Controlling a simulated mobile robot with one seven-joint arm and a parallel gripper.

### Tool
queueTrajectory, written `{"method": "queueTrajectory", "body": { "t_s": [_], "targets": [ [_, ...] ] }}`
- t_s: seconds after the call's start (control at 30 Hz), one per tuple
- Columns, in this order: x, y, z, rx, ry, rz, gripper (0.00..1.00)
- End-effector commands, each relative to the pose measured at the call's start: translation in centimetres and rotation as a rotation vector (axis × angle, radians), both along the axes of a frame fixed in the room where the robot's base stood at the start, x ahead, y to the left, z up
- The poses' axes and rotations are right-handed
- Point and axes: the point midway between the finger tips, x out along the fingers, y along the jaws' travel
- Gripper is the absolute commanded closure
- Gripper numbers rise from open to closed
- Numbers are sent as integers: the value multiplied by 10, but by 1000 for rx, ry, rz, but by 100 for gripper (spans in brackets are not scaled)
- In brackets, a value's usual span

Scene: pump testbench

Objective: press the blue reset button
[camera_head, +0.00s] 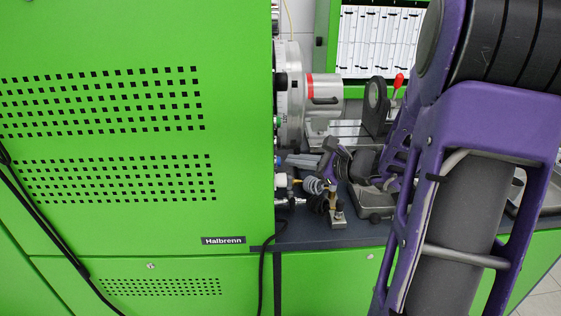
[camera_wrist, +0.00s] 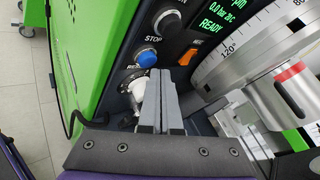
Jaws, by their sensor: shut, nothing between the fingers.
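The blue reset button (camera_wrist: 146,57) is a round button in a dark ring on the dark control panel, left of centre in the wrist view. My gripper (camera_wrist: 159,73) is shut and empty; its two grey fingers lie together and point up the picture towards the panel. The fingertips show just below and slightly right of the blue button. I cannot tell the gap in depth between the tips and the panel. In the head view the panel face with the button is not visible.
A black stop button (camera_wrist: 168,23) and an orange switch (camera_wrist: 188,56) sit close to the blue button. A lit display (camera_wrist: 225,18) reads READY. A white fitting (camera_wrist: 137,92) is left of the fingers. A large green cabinet (camera_head: 140,120) and a chuck with dial (camera_head: 292,95) stand nearby.

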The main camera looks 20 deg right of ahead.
Motion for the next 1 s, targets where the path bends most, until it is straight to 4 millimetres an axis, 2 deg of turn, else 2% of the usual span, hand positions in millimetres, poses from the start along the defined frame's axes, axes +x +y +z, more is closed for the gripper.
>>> {"method": "queueTrajectory", "body": {
  "t_s": [0.43,0.8,1.0],
  "targets": [
    [-2,-7,0,1,0,-1,100],
    [-12,-41,0,1,1,-3,100],
    [-15,-52,0,0,1,-2,100]
  ]
}}
